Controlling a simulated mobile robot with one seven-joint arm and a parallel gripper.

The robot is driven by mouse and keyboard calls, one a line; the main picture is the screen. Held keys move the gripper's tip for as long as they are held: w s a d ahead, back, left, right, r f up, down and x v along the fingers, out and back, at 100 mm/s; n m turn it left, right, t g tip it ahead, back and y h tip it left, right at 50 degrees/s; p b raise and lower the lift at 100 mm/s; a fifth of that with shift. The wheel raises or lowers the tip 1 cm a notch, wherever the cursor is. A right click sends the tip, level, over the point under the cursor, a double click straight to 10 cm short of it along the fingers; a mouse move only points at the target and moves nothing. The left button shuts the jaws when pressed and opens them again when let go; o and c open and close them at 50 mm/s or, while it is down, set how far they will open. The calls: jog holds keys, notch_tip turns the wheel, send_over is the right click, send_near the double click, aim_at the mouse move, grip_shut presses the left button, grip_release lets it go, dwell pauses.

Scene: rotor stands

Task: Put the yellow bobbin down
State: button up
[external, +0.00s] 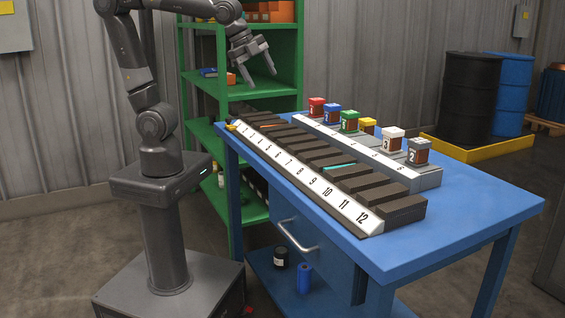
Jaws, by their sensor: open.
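The yellow-topped bobbin (367,125) stands in the back row on the table, between the green bobbin (349,121) and the white bobbin (393,139). Its top looks lower than the green one's, and its lower part is hidden behind the numbered strip. My gripper (262,79) is open and empty. It hangs in the air above the table's far left end, to the left of the yellow bobbin and apart from it.
Red (316,107), blue (332,114) and grey (418,151) bobbins stand in the same row. A long rack (300,175) of dark blocks, numbered to 12, fills the table's front. A small yellow thing (232,125) lies at its left end. Green shelves (262,95) stand behind my gripper.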

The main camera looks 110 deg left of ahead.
jog(key=s+d+f+n+h, duration=0.1)
jog(key=s+d+f+n, duration=0.1)
jog(key=s+n, duration=0.2)
jog(key=s+d+f+n+h, duration=0.1)
jog(key=s+d+f+n, duration=0.1)
jog(key=s, duration=0.6)
jog(key=shift+s+d+f+n+t, duration=0.25)
jog(key=shift+d+f+n+t, duration=0.2)
jog(key=shift+n, duration=0.65)
